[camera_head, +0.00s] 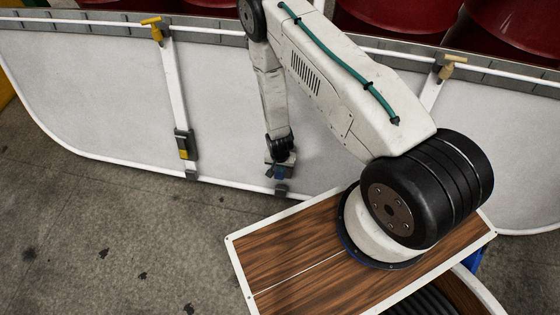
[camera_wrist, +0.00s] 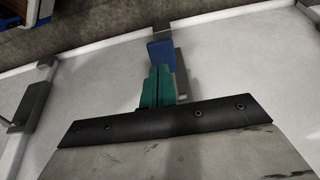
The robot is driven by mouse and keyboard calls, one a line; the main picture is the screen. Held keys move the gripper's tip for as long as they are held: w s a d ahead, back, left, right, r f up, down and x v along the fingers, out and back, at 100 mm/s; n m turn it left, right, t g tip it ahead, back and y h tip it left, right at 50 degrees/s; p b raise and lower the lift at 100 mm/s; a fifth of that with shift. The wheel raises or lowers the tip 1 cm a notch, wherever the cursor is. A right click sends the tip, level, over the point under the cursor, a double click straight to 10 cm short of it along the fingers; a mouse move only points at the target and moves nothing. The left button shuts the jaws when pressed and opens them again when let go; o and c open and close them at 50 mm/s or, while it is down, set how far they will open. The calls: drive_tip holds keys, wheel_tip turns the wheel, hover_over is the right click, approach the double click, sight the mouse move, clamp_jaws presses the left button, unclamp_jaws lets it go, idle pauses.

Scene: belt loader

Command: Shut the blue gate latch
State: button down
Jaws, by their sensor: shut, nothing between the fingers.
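The blue latch (camera_wrist: 162,52) is a small block beside a grey upright piece near the white edge rail of the gate panel, in the wrist view. My gripper's green fingers (camera_wrist: 157,86) are shut together with nothing between them. Their tips are at the near face of the blue block; I cannot tell whether they touch. In the head view my gripper (camera_head: 277,172) is low against the white panel (camera_head: 235,125), and my arm hides most of the latch and its strap. I cannot tell whether the latch is open or shut.
Another strap (camera_head: 175,90) with a grey and yellow latch (camera_head: 184,147) stands to the left. Yellow handles (camera_head: 153,24) sit along the top rail, and red drums (camera_head: 400,12) lie behind the panel. The concrete floor (camera_head: 110,220) at left is mostly clear.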

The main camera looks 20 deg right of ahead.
sight(280, 174)
drive_tip(key=shift+w+f, duration=0.1)
drive_tip(key=shift+f, duration=1.8)
